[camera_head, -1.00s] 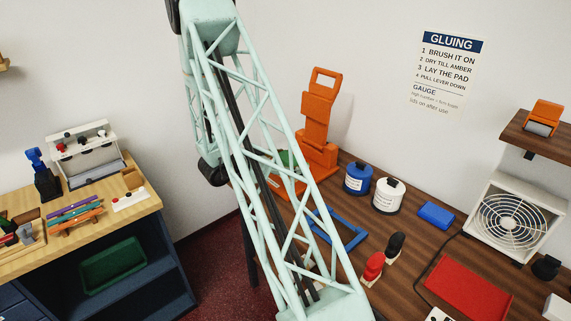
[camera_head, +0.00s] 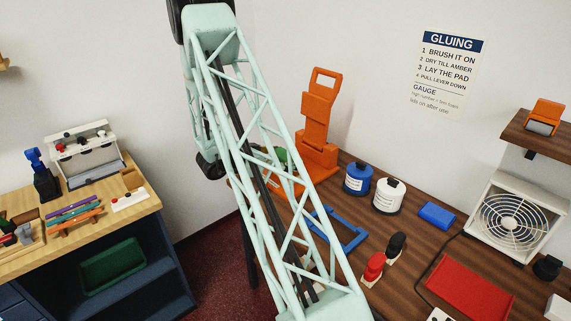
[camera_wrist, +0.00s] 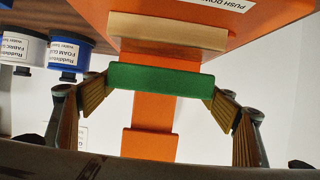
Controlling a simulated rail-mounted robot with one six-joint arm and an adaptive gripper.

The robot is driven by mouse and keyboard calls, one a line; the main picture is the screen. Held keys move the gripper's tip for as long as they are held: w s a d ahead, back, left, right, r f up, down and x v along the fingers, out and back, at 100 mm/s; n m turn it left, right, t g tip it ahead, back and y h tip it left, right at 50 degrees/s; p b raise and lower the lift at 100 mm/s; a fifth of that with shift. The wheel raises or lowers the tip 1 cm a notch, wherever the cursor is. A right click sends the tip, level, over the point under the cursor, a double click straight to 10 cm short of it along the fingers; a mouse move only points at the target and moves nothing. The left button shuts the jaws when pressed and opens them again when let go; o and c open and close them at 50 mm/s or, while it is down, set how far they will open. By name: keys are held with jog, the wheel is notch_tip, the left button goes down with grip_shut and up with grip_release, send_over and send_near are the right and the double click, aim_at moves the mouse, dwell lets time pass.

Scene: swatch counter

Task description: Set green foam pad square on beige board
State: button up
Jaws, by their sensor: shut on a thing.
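The green foam pad (camera_wrist: 160,78) is between the two fingers of my gripper (camera_wrist: 160,90) in the wrist view, gripped at its ends. The beige board (camera_wrist: 167,31) lies on the orange base of the press, just above the pad in that picture, with a narrow orange strip showing between them. The pad looks roughly parallel to the board; its height over it is hard to judge. In the head view my arm hides most of this spot, and only a bit of green (camera_head: 281,155) shows behind the lattice.
The orange press (camera_head: 319,125) stands at the back of the dark bench. A blue can (camera_head: 358,180) and a white can (camera_head: 389,197) are to its right. A blue frame (camera_head: 345,236), red and black-handled tools (camera_head: 373,268) and a red mat (camera_head: 468,288) lie nearer.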

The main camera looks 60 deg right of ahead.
jog(key=shift+f, duration=1.35)
jog(key=shift+f+b, duration=0.1)
jog(key=shift+b, duration=0.2)
jog(key=o, duration=0.8)
jog(key=shift+p+v, duration=0.85)
jog(key=shift+v, duration=5.2)
